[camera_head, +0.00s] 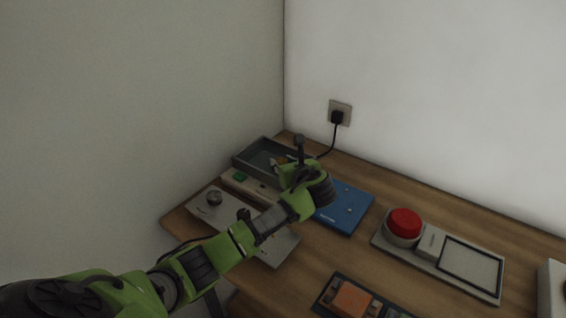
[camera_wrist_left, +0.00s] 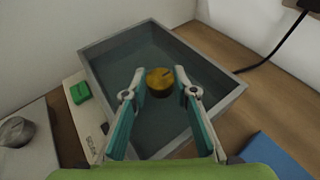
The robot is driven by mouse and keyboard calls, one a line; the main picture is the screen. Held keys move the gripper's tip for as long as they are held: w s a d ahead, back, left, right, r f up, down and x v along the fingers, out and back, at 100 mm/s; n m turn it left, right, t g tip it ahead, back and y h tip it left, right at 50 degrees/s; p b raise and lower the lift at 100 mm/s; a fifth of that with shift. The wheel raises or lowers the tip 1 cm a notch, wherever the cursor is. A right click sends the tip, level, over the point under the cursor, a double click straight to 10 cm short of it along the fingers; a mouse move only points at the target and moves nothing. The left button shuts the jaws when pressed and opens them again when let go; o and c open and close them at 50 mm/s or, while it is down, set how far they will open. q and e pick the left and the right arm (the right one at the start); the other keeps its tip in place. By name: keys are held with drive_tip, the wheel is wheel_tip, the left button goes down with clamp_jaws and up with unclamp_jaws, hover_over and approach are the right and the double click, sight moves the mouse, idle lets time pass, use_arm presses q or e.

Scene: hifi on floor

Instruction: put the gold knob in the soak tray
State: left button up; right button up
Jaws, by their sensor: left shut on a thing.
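The gold knob (camera_wrist_left: 159,81) is between the fingertips of my left gripper (camera_wrist_left: 158,85), which is shut on it. In the head view only a small bit of the knob (camera_head: 281,160) shows beside my left gripper (camera_head: 284,163). The soak tray (camera_wrist_left: 107,103) is a grey rectangular tray with a dark bluish-grey inside. The knob and fingers are over its inside in the wrist view; the exact height above its floor is hard to tell. In the head view the tray (camera_head: 239,163) stands at the table's back left corner, partly hidden by my gripper.
A panel with a green switch (camera_wrist_left: 80,92) lies close to the tray's left side, with a silver knob (camera_wrist_left: 15,131) on a plate beyond it. A blue panel (camera_head: 345,207) lies to the right. A black cord (camera_head: 333,137) runs behind. A red button (camera_head: 404,223) stands further right.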

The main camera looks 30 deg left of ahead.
use_arm(q)
drive_tip(key=shift+f, duration=0.1)
drive_tip(key=shift+s+f, duration=0.1)
drive_tip(key=shift+f, duration=0.4)
drive_tip(key=o, duration=0.9)
drive_tip(key=shift+s+f, duration=0.1)
drive_tip(key=shift+f, duration=0.05)
drive_tip(key=shift+d, duration=0.1)
drive_tip(key=r+v, duration=0.1)
drive_tip(key=v, duration=1.1)
drive_tip(key=shift+r, duration=0.25)
